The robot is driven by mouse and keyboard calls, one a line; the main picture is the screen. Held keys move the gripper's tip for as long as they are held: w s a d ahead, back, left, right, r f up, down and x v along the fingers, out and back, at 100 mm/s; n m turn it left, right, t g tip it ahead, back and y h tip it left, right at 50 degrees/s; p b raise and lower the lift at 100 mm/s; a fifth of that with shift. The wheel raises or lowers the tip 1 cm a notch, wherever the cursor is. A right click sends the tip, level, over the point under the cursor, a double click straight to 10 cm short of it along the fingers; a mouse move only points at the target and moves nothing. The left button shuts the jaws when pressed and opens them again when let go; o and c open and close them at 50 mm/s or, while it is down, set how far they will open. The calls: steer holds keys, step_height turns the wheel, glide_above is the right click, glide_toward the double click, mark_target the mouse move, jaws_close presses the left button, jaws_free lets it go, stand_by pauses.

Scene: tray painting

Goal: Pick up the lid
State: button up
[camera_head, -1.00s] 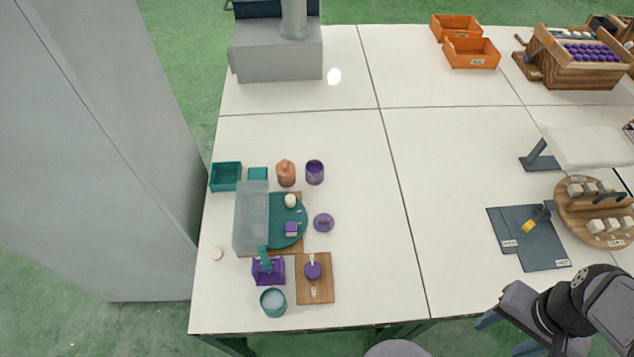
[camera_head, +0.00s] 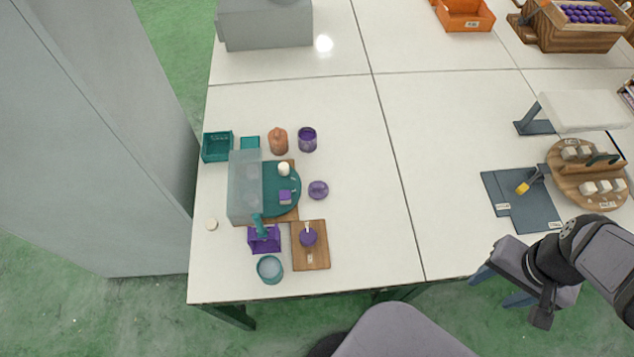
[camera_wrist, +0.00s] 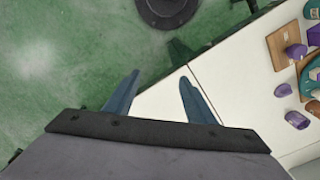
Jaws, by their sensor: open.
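A round purple piece (camera_head: 318,190), which looks like the lid, lies on the white table to the right of the teal round board. My gripper (camera_head: 501,288) is open and empty, off the table's front edge at the lower right, far from the lid. In the wrist view its two blue-grey fingers (camera_wrist: 160,77) are spread, with green floor and the table edge beyond.
Around the lid are a teal round board (camera_head: 285,210), a copper jar (camera_head: 278,142), a wooden board (camera_head: 325,262) with a purple-knobbed piece, a teal cup (camera_head: 270,270) and a clear cover (camera_head: 245,195). The table's middle is bare. Dark mats (camera_head: 530,205) lie at right.

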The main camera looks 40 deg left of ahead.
steer(key=w+a+f+n+b, duration=0.2)
steer(key=w+a+f+b, duration=0.2)
steer(key=w+a+b, duration=0.25)
steer(key=n+t+y+b, duration=0.3)
steer(key=n+b, duration=0.4)
steer(key=b, duration=1)
glide_toward(318, 186)
steer(key=f, duration=0.2)
steer(key=shift+w+x, duration=0.2)
steer(key=shift+x, duration=3.3)
steer(key=shift+a+r, duration=0.1)
steer(key=shift+a, duration=0.05)
steer(key=c, duration=0.7)
